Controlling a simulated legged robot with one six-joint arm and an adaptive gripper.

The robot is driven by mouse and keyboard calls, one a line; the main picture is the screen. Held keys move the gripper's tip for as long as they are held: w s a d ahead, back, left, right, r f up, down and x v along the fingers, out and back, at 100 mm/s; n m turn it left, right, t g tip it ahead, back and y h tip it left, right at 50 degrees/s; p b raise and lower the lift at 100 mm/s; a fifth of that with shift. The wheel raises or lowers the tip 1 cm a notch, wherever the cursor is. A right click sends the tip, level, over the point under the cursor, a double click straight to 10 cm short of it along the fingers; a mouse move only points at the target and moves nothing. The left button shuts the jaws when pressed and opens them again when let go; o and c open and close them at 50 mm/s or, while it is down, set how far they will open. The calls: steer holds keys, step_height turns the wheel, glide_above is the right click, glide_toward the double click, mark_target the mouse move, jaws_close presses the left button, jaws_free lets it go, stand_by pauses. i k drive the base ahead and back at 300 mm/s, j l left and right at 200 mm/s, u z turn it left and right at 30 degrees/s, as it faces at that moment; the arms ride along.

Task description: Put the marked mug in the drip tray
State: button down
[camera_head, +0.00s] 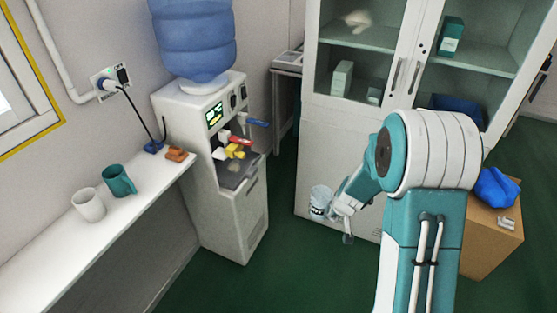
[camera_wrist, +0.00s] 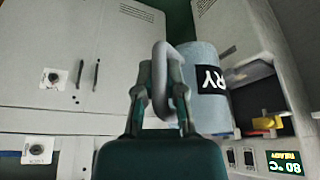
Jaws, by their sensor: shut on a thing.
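The marked mug (camera_head: 320,203) is light grey-blue with a dark label. In the wrist view the mug (camera_wrist: 212,110) shows the letters "RY" upside down, as the whole view is inverted. My gripper (camera_head: 343,211) is shut on the mug's handle; in the wrist view my gripper's fingers (camera_wrist: 160,95) close around the grey handle loop. The mug is held in the air before the white cabinet, looking roughly upright. The drip tray (camera_head: 240,173) is in the recess of the water dispenser, left of the mug and apart from it. Its surface is partly hidden by the taps.
The dispenser (camera_head: 230,220) has blue, red and yellow taps (camera_head: 239,142) above the tray. A white mug (camera_head: 89,204) and a teal mug (camera_head: 119,181) stand on the shelf (camera_head: 60,255) at left. A cardboard box (camera_head: 490,235) is at right. Green floor lies open between dispenser and cabinet.

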mark_target(248, 159)
steer(key=i+l+z, duration=0.1)
steer(key=z, duration=0.2)
steer(key=i+z, duration=0.35)
steer(key=i+u, duration=0.2)
steer(key=i, duration=0.2)
steer(key=i+l+u, duration=0.25)
steer(key=i, duration=0.15)
steer(key=i+j, duration=0.05)
